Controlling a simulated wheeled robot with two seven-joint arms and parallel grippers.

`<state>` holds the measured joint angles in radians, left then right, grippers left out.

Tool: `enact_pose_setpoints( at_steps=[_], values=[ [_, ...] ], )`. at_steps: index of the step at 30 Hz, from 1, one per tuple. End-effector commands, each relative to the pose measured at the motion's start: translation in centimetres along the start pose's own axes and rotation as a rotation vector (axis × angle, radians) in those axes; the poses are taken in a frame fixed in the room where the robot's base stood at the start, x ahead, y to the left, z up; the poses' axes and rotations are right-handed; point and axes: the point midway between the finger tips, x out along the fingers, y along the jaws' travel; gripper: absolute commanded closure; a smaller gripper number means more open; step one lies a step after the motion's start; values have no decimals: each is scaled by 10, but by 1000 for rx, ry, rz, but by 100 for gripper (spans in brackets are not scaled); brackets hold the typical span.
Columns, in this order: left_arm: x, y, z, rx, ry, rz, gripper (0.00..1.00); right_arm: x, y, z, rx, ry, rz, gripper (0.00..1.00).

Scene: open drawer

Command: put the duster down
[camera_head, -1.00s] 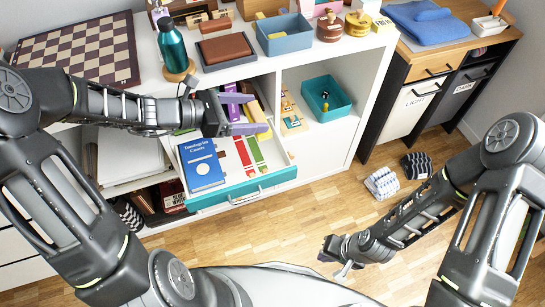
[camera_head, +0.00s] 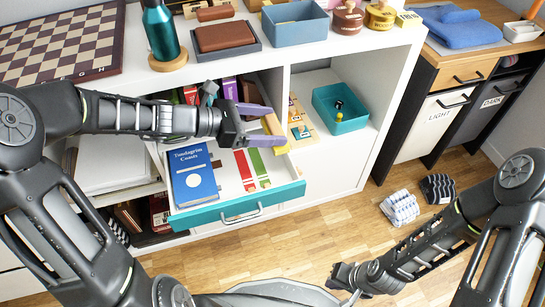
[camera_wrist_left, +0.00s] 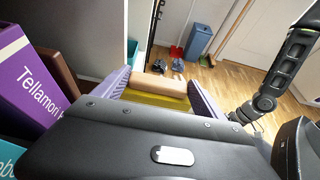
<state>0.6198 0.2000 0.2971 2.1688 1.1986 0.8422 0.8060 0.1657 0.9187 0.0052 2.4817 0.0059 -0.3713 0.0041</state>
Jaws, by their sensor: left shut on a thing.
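The duster (camera_head: 274,126) is a pale wooden block with a yellow layer. In the head view it sits between the purple fingers of my left gripper (camera_head: 264,125), above the right side of the open drawer. In the left wrist view the duster (camera_wrist_left: 160,84) spans the space between both fingers, with the yellow side nearer the palm. My left gripper is shut on it. My right gripper (camera_head: 348,288) is low over the floor, far from the duster; its fingers are too small and dark to read.
A blue tray (camera_head: 295,24) stands on top. Slippers (camera_head: 400,208) lie on the floor.

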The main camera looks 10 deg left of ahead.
Motion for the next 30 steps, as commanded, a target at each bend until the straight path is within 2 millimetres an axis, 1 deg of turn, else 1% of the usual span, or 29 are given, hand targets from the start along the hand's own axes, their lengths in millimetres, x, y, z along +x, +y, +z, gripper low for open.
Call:
enact_pose_setpoints(
  at_steps=[1,6,9,18,20,24,27,30],
  values=[
    [4,0,-11,-4,0,-1,68,8,3,0,0,2,0,100],
    [15,0,-37,-4,-1,-1,68,22,7,-2,1,9,0,100],
    [17,0,-41,-2,-1,-1,68,24,7,-2,2,12,0,100],
    [17,0,-42,-2,0,0,68,24,7,-2,1,12,0,100],
    [19,0,-48,-3,0,0,68,28,8,-3,1,13,0,100],
    [28,0,-70,-5,0,-1,68,41,13,-3,2,18,0,100],
    [34,0,-84,-4,-1,-1,68,49,15,-4,3,22,1,100],
    [36,0,-88,-2,-1,0,68,51,15,-5,3,24,1,100]
  ],
)
